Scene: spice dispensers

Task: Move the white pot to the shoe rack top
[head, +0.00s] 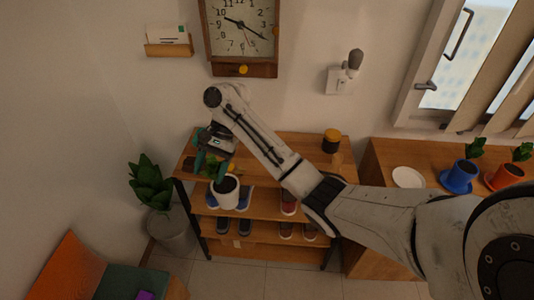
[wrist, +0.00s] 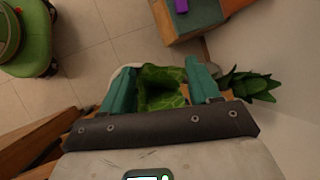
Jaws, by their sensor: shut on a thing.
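The white pot (head: 225,194) with dark soil shows in the head view at the front left of the shoe rack, overlapping the top's front edge. My gripper (head: 211,167) is above it, with teal fingers pointing down. In the wrist view, green leaves (wrist: 162,88) fill the space between the fingers (wrist: 162,84), and a pale rim piece (wrist: 122,74) shows behind the left finger. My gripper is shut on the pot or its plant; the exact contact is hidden. The shoe rack top (head: 302,146) is a wooden board, partly covered by my arm.
Shoes (head: 289,205) sit on the shelves below. A plant in a grey pot (head: 172,232) stands left of the rack.

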